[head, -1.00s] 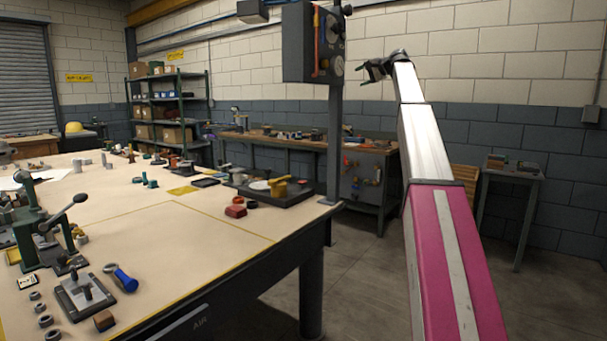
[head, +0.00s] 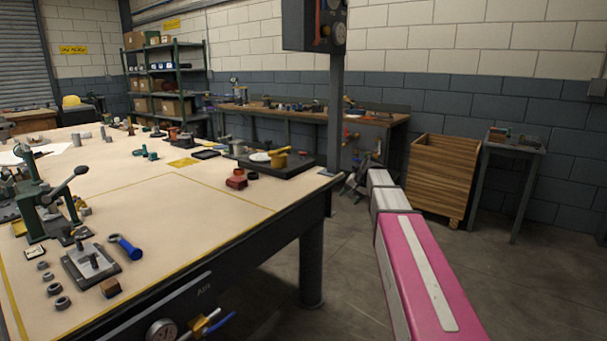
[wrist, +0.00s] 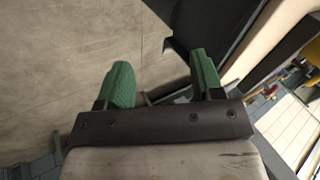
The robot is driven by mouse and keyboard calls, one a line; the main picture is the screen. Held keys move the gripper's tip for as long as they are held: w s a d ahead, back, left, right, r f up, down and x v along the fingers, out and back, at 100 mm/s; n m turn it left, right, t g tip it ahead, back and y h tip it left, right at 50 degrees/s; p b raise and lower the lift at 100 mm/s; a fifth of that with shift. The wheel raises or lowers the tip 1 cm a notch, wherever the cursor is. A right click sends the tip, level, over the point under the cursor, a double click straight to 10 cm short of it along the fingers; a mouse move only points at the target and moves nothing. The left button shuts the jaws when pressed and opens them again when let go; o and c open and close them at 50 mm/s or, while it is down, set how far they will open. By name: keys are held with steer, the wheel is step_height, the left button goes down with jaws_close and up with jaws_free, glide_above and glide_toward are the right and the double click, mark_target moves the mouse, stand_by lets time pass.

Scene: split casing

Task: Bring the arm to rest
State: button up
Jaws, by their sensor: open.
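My gripper (wrist: 163,82) shows in the wrist view with its two green fingers spread apart and nothing between them. In the head view my gripper (head: 352,184) is a small dark shape at the far end of my arm, just right of the table's far right corner. My pink and silver arm (head: 405,240) reaches forward from the lower right, beside the table and over the floor. The fingertips are too small to make out in the head view.
The large work table (head: 225,225) fills the left, with a press (head: 42,195), a blue-handled tool (head: 125,247) and a red part (head: 237,179) on it. A post (head: 335,120) rises at its corner. A wooden crate (head: 440,175) and small stand (head: 515,150) are at right. Floor between is clear.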

steer(key=s+f+n+g+h, duration=0.2)
steer(key=s+f, duration=0.9)
steer(key=s, duration=0.5)
steer(key=s+f+n+g+h, duration=0.2)
steer(key=s+f, duration=1)
steer(key=s, duration=0.4)
steer(key=shift+s+h, duration=0.3)
steer(key=shift+a, duration=0.1)
steer(key=shift+c, duration=0.3)
